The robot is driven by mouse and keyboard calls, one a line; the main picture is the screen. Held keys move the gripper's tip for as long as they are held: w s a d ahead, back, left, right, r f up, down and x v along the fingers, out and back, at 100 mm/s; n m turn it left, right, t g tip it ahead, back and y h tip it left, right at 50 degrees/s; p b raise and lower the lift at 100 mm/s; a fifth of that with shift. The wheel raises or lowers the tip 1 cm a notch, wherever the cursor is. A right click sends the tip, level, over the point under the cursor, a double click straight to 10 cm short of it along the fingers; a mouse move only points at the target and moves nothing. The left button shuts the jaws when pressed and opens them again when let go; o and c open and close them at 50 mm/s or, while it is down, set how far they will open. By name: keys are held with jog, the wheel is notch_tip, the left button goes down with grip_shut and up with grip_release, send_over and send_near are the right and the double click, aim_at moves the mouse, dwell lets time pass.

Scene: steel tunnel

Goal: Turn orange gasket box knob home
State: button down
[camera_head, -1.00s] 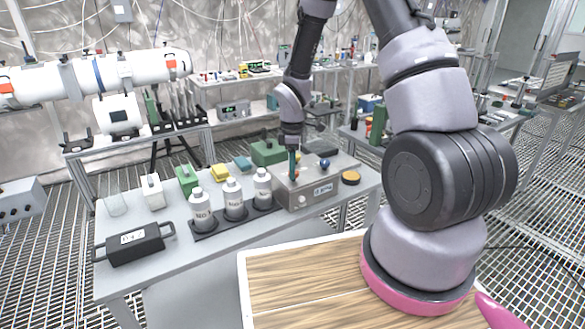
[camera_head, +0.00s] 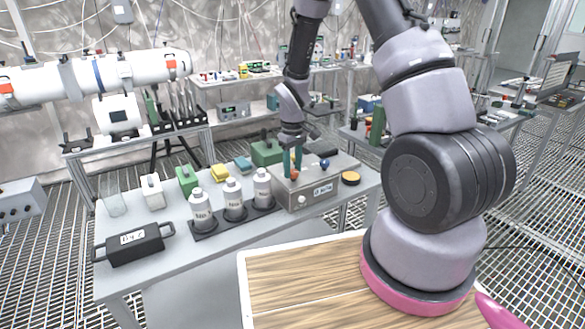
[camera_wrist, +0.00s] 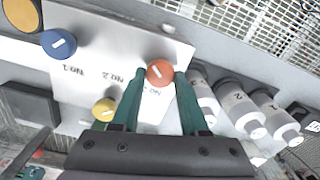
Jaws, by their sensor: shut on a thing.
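A grey gasket box (camera_head: 342,179) stands at the right end of the table. The orange knob (camera_wrist: 160,73) is on its top, with a white mark on its face. My gripper (camera_wrist: 160,76) has its two green fingers on either side of the orange knob, shut on it. In the head view my gripper (camera_head: 296,172) points down at the box, and the orange knob (camera_head: 295,176) shows low between the fingers. A blue knob (camera_wrist: 58,43) and a yellow knob (camera_wrist: 104,108) are also on the box, clear of the fingers.
White bottles (camera_head: 233,198) stand in a dark rack just left of the box. A green case (camera_head: 266,152) is behind it, and a round yellow-topped piece (camera_head: 350,178) lies at its right. A black case (camera_head: 135,243) sits at the table's left front.

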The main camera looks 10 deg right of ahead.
jog(key=m, duration=0.4)
jog(key=shift+m, duration=0.3)
jog(key=m, duration=0.4)
jog(key=shift+d+m, duration=0.1)
jog(key=shift+m, duration=0.2)
jog(key=m, duration=0.4)
jog(key=shift+m, duration=0.3)
jog(key=m, duration=0.4)
jog(key=shift+m, duration=0.4)
jog(key=shift+c, duration=2.1)
grip_release()
